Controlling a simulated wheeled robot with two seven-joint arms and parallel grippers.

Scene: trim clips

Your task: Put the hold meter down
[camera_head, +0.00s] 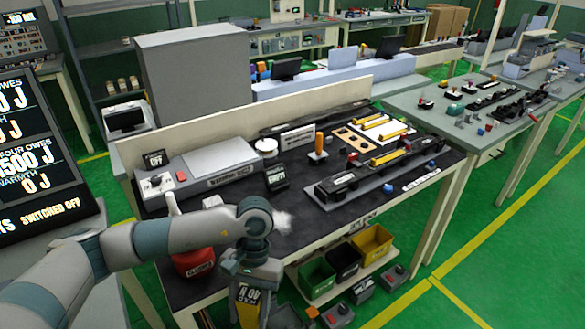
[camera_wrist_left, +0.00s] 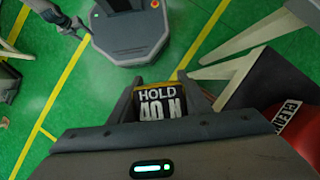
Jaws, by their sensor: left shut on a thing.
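The hold meter (camera_head: 248,294) is a small dark block with a yellow edge and a white reading. In the left wrist view the hold meter (camera_wrist_left: 161,103) reads HOLD 40 N. My left gripper (camera_head: 250,286) is shut on it, with one finger on each side in the left wrist view. The gripper points down in front of the near edge of the black-topped bench (camera_head: 232,222), and the meter hangs below the bench top over the green floor.
A red container (camera_head: 194,262) stands beside my left arm. Green (camera_head: 317,277), black and yellow bins (camera_head: 372,243) sit on the low shelf. Grey boxes with red tops (camera_head: 338,315) stand near them. The bench top holds devices and long rails, with some bare black surface near its front.

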